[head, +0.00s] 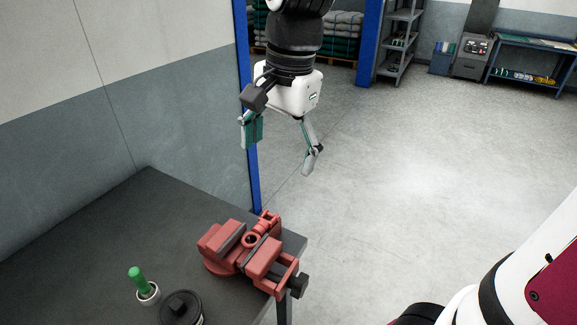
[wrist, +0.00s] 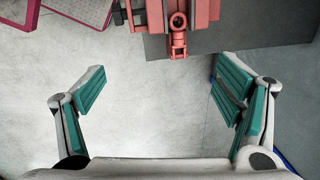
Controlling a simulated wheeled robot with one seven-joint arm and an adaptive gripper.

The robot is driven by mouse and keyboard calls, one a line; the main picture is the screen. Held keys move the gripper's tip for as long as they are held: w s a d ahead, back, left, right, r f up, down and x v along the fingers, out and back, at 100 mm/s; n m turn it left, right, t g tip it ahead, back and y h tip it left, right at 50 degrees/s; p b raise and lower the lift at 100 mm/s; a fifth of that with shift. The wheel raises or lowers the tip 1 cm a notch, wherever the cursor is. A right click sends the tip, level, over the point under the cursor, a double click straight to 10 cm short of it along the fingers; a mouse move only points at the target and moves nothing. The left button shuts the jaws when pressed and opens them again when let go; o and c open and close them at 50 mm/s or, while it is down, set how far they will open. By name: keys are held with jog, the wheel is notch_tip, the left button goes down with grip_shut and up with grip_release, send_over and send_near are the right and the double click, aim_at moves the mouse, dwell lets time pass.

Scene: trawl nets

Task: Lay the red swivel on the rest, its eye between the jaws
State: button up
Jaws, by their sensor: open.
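The red swivel (head: 267,222) lies at the red vise (head: 222,262) near the table's corner. A round eye (head: 250,239) shows in the gap between the vise's grey-faced jaws, with a smaller end pointing away toward the far table edge. In the wrist view the swivel (wrist: 178,42) sticks out from the vise (wrist: 154,14) toward me. The rest under it is hidden or cannot be told apart from the red vise. My gripper (head: 281,150) is open and empty, above and beyond the vise, apart from the swivel. Its spread teal-padded fingers (wrist: 158,90) show in the wrist view.
On the dark table (head: 90,235) stand a green-topped item (head: 138,280) and a black round container (head: 181,308), near the vise. A blue post (head: 241,60) rises behind my gripper. Open floor (head: 420,170) lies to the right.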

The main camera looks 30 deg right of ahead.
jog(key=s+n+t, duration=0.4)
jog(key=s+n, duration=0.8)
jog(key=shift+r+h, duration=0.4)
